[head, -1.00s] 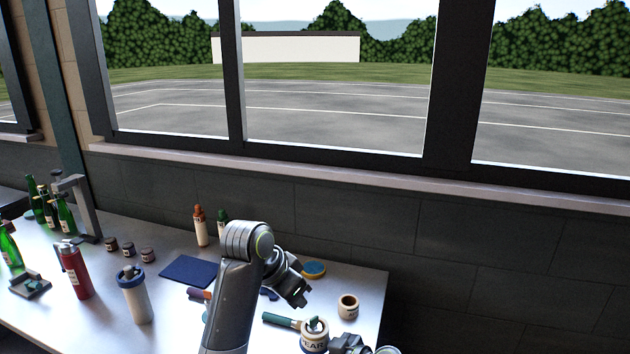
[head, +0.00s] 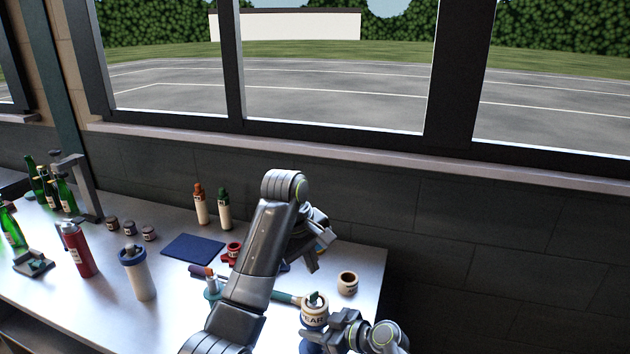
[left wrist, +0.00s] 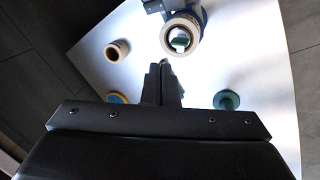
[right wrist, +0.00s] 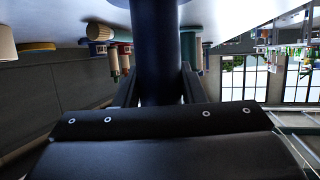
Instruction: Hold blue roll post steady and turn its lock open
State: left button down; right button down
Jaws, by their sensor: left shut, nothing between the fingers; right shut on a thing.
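The blue roll post (right wrist: 155,45) stands upright in the right wrist view. It passes between the fingers of my right gripper (right wrist: 157,88), which is shut on it. In the head view a pale roll marked TEAR (head: 314,313) sits on the post, with a small green lock (head: 313,298) at the top. In the left wrist view I look down on the roll's ring (left wrist: 167,38) and the green lock (left wrist: 180,42) inside it. My left gripper (left wrist: 162,72) is shut and empty, apart from the post. In the head view it hangs behind the roll (head: 312,264).
A small tan roll (head: 347,283) stands right of the post. A green-handled tool (head: 287,298) lies left of the post. A blue mat (head: 193,250), a white canister (head: 137,272) and a red bottle (head: 78,250) are farther left. The table's right edge is close.

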aim_at(312, 296)
pick_arm(q)
jog(key=shift+w+d+f+n+g+y, duration=0.25)
jog(key=shift+f+n, duration=0.7)
jog(key=shift+n, duration=2.3)
jog(key=shift+w+d+f+n+g+y, duration=0.1)
jog(key=shift+d+f+n+g+y, duration=0.65)
jog(key=shift+n, duration=2.45)
jog(key=shift+w+a+f+n+y, duration=0.2)
jog(key=shift+f+n, duration=1)
jog(key=shift+n, duration=2.05)
jog(key=shift+s+a, duration=0.2)
jog(key=shift+s, duration=0.35)
pick_arm(e)
jog(key=shift+w, duration=0.1)
